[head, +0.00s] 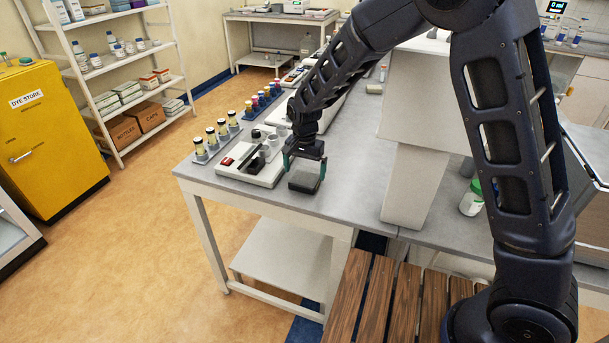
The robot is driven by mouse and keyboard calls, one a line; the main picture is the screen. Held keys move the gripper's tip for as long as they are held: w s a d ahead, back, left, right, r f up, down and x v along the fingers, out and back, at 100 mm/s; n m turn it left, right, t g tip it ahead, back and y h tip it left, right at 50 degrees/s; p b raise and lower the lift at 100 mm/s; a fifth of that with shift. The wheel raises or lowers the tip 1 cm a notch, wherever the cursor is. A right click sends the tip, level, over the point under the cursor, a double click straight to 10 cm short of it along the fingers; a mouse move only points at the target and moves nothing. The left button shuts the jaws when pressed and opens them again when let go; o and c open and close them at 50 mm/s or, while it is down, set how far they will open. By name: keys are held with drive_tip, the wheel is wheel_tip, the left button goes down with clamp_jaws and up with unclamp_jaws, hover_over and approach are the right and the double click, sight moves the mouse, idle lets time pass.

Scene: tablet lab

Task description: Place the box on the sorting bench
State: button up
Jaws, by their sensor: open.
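A small dark grey box (303,183) lies on the near left part of the grey-topped bench (355,187), close to its front edge. My gripper (304,170) points down over the box with its jaws apart, one finger at each side of it. I cannot tell whether the fingers touch the box. No label marks which surface is the sorting bench.
A white device (252,170) with a red switch sits just left of the gripper. Several capped vials (212,141) stand behind it. A white housing (408,150) rises to the right. A wooden slatted surface (385,300) is in front. Cardboard boxes (145,118) sit on the shelf.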

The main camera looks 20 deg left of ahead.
sight(305, 173)
wheel_tip(305, 173, up, 9)
drive_tip(key=shift+r, duration=0.15)
idle(0.4)
